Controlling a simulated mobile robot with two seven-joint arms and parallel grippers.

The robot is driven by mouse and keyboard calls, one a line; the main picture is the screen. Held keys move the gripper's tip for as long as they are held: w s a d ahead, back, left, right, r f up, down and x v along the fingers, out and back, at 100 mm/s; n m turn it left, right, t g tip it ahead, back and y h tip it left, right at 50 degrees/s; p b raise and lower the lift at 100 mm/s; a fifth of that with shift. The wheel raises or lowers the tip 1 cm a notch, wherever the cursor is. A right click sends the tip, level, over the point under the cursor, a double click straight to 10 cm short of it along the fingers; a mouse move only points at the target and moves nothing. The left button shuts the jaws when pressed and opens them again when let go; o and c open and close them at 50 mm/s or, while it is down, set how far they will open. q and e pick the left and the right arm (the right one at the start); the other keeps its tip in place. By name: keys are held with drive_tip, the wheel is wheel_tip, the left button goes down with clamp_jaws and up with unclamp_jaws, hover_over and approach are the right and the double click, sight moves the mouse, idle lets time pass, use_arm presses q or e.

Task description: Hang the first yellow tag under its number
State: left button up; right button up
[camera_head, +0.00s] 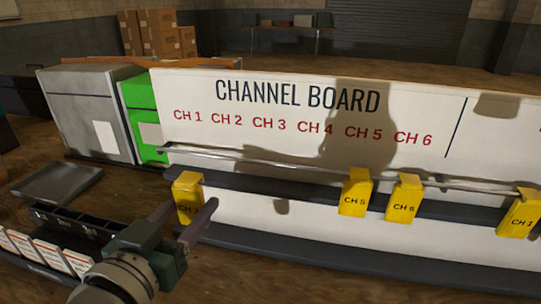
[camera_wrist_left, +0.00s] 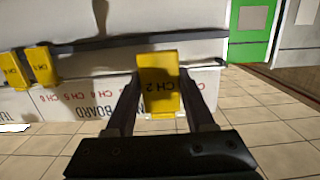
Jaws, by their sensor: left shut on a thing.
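My left gripper (camera_head: 192,221) is shut on a yellow tag (camera_head: 188,190), held upright in front of the board's left end. In the left wrist view the tag (camera_wrist_left: 158,85) sits between the fingers (camera_wrist_left: 158,112) and its print looks like CH 2. The white channel board (camera_head: 300,150) has red numbers CH 1 to CH 6. A thin metal rail (camera_head: 270,160) runs below them. The held tag's top is a little below the rail's left end in the picture; I cannot tell whether they touch. Yellow tags CH 5 (camera_head: 355,193), CH 6 (camera_head: 403,198) and CH 1 (camera_head: 519,213) hang further right. My right gripper is out of view.
A dark ledge (camera_head: 285,189) runs along the board under the rail. A green panel (camera_head: 145,120) and a grey cabinet (camera_head: 88,110) stand to the left. A grey tray (camera_head: 57,182) and a dark rack with white cards (camera_head: 50,252) lie front left. The rail is bare between the held tag and CH 5.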

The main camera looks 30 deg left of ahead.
use_arm(q)
drive_tip(key=shift+b+x, duration=2.8)
drive_tip(key=shift+x, duration=2)
drive_tip(key=shift+f, duration=0.1)
drive_tip(key=o, duration=1.3)
drive_tip(key=shift+s, duration=0.1)
drive_tip(key=shift+o, duration=0.2)
